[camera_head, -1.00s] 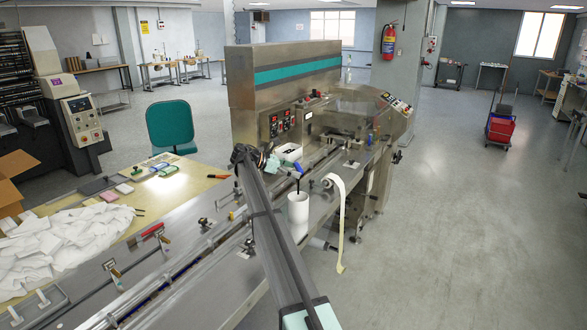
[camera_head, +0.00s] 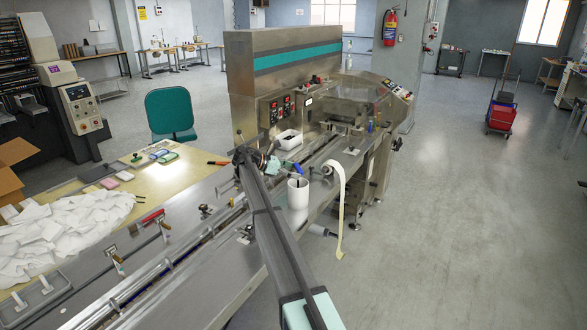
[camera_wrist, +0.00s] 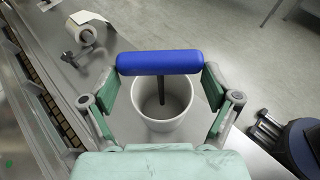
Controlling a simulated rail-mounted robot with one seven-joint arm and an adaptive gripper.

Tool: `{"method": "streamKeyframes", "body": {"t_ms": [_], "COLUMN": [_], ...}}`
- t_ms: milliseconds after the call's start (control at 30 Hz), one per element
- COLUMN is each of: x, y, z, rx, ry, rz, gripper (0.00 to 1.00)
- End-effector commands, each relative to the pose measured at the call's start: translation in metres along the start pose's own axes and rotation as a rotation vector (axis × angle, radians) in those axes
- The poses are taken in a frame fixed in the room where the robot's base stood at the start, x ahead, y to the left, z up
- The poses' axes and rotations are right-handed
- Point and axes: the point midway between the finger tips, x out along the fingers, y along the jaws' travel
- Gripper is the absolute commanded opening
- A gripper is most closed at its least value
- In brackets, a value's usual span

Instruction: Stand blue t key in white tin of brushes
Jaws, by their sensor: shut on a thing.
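The blue t key (camera_wrist: 158,62) has a thick blue crossbar and a thin dark shaft. My gripper (camera_wrist: 161,68) is shut on the crossbar, with one finger at each end. The white tin (camera_wrist: 180,121) is a round, open cup standing on the machine's metal bed. In the wrist view the shaft points down into the tin's mouth, and no brushes show inside. In the head view the blue crossbar (camera_head: 291,168) is close above the tin (camera_head: 298,197). The shaft's lower end seems to be inside the rim; whether it touches the bottom cannot be told.
A roll of pale film (camera_head: 328,170) with a hanging strip stands just right of the tin. The bed's front edge is close to the tin. White packets (camera_head: 60,230) are heaped on the left table.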

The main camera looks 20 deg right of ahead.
Motion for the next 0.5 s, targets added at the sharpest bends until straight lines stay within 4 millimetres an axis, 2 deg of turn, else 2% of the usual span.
{"method": "streamKeyframes", "body": {"t_ms": [467, 500], "x": [0.0020, 0.0020], "y": [0.0000, 0.0000], "z": [-0.0048, -0.0048], "rx": [0.000, 0.000], "ry": [0.000, 0.000], "rz": [0.000, 0.000], "gripper": [0.52, 0.95]}}
